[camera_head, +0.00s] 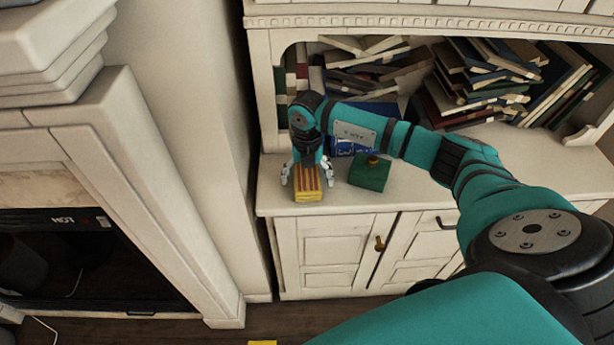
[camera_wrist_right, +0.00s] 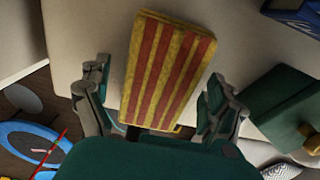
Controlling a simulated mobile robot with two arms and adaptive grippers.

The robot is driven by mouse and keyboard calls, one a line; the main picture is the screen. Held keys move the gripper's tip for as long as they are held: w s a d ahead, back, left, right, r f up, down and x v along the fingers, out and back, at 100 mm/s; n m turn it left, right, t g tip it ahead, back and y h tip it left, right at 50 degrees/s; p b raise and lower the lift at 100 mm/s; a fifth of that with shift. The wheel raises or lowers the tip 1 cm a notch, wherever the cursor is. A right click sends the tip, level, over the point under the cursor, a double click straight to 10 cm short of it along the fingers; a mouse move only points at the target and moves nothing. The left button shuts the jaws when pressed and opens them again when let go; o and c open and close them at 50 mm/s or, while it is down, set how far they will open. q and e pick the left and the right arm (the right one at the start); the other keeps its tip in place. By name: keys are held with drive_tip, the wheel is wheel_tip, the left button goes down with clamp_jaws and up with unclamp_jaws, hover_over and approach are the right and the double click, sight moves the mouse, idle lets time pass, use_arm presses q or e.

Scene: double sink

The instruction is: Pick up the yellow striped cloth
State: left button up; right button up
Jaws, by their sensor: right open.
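The yellow striped cloth (camera_head: 307,184), folded into a block with red stripes, lies on the cabinet top near its left front edge. My right gripper (camera_head: 307,180) comes down over it with one finger on each side. In the right wrist view the cloth (camera_wrist_right: 168,72) lies between and beyond the open fingers of the right gripper (camera_wrist_right: 160,105). A gap shows between the cloth and each finger. The near end of the cloth is partly hidden by the gripper body. My left gripper does not show.
A green box (camera_head: 369,175) with a brown knob stands just right of the cloth. A blue object (camera_head: 345,146) is behind it. Piles of books (camera_head: 480,75) fill the shelf behind. A pale wall (camera_head: 195,130) stands to the left. The countertop (camera_head: 440,185) is bare farther right.

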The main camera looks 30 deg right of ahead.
sight(307, 174)
drive_tip(key=c, duration=1.1)
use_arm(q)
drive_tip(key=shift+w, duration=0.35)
use_arm(e)
drive_tip(key=shift+w+r, duration=0.1)
drive_tip(key=shift+r, duration=0.45)
wheel_tip(307, 174, up, 2)
drive_tip(key=shift+r+b, duration=0.1)
drive_tip(key=shift+b, duration=0.5)
use_arm(q)
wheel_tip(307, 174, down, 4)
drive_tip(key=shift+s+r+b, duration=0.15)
drive_tip(key=shift+b, duration=1.1)
use_arm(e)
drive_tip(key=s+a, duration=0.3)
drive_tip(key=s, duration=0.1)
drive_tip(key=s+a+r, duration=0.1)
drive_tip(key=s+a, duration=0.2)
drive_tip(key=s, duration=0.2)
drive_tip(key=s+a, duration=0.3)
drive_tip(key=s, duration=0.1)
drive_tip(key=shift+s+r, duration=0.2)
drive_tip(key=shift+r, duration=0.15)
